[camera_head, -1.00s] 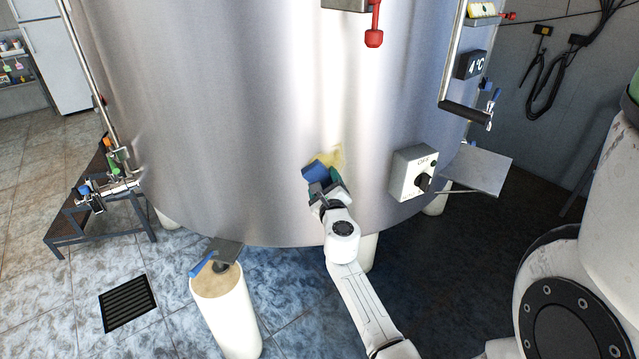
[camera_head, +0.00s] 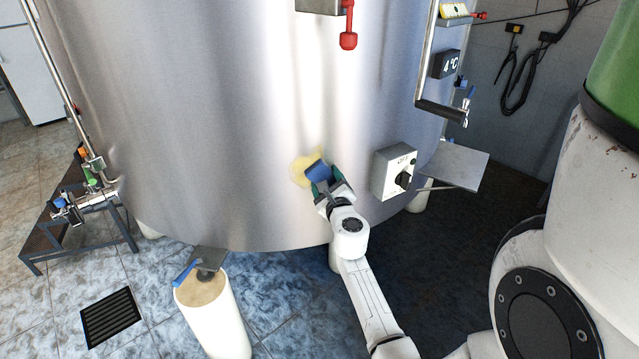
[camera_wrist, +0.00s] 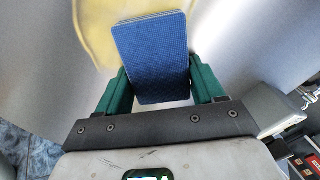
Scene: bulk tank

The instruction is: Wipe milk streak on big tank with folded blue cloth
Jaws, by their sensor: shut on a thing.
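The big steel tank (camera_head: 220,120) fills the middle of the head view. A pale yellow milk streak (camera_head: 302,166) lies on its lower wall; in the wrist view the streak (camera_wrist: 88,30) shows behind and left of the cloth. The folded blue cloth (camera_head: 317,172) is in my gripper (camera_head: 326,182), against or very near the streak's right part; contact is not clear. In the wrist view my gripper's green fingers hold the blue cloth (camera_wrist: 152,58) from both sides. The streak behind the cloth is hidden.
A grey control box with a dial (camera_head: 394,173) sits just right of my gripper, with a metal shelf (camera_head: 456,166) beyond it. A red-knobbed valve (camera_head: 348,40) hangs above. A white post (camera_head: 212,310) holding a blue-handled tool stands on the floor at lower left.

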